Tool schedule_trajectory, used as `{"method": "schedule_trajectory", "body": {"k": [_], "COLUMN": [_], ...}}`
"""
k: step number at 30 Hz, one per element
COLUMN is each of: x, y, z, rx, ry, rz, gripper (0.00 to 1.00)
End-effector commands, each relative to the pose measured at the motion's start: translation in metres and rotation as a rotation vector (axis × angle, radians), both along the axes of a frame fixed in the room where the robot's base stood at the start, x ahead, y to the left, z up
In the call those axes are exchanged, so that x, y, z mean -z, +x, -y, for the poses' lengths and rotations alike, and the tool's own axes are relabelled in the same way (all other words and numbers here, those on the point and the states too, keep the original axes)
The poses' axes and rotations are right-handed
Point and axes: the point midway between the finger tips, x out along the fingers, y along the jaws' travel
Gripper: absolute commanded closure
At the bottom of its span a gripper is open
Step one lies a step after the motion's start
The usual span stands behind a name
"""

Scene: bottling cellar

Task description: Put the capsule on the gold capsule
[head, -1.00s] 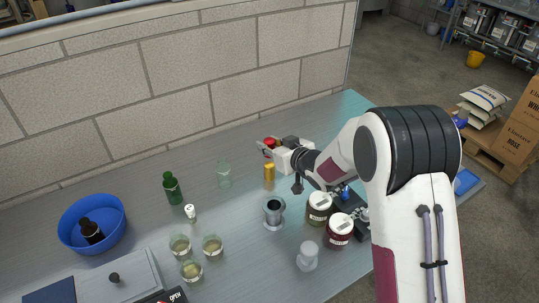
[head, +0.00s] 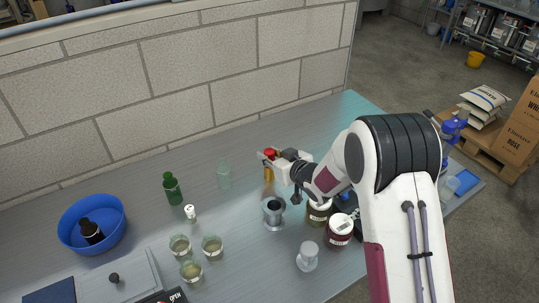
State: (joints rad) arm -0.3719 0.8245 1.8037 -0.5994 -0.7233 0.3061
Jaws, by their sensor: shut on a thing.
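The gold capsule (head: 268,175) stands upright on the grey metal bench; its upper part is hidden by my gripper. My gripper (head: 268,156) is shut on a red capsule (head: 270,152), whose top shows between the fingers. In this view the red capsule is right above the gold capsule. I cannot tell whether the two touch, as the fingers hide the space between them.
A metal cup (head: 273,211) and labelled jars (head: 339,230) stand in front. Several glasses (head: 212,247) and a blue basin (head: 68,218) are further left. A block wall (head: 180,80) backs the bench.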

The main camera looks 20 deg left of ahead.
Motion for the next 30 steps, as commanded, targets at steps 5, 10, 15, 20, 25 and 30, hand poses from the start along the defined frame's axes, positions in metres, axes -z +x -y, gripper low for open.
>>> {"method": "schedule_trajectory", "body": {"k": [5, 10, 15, 20, 25, 30], "x": [-0.0002, 0.0021, 0.0027, 0.0028, 0.0025, -0.0008], "y": [0.0001, 0.0000, 0.0001, 0.0001, 0.0001, -0.0004], "z": [0.0001, 0.0000, 0.0000, 0.0001, 0.0000, 0.0007], "rx": [0.000, 0.000, 0.000, 0.000, 0.000, 0.001], "ry": [0.000, 0.001, 0.000, 0.001, 0.001, 0.000], "rz": [0.000, -0.001, 0.000, -0.001, -0.001, 0.000], "gripper": [0.81, 0.81, 0.59, 0.59, 0.59, 0.59]}}
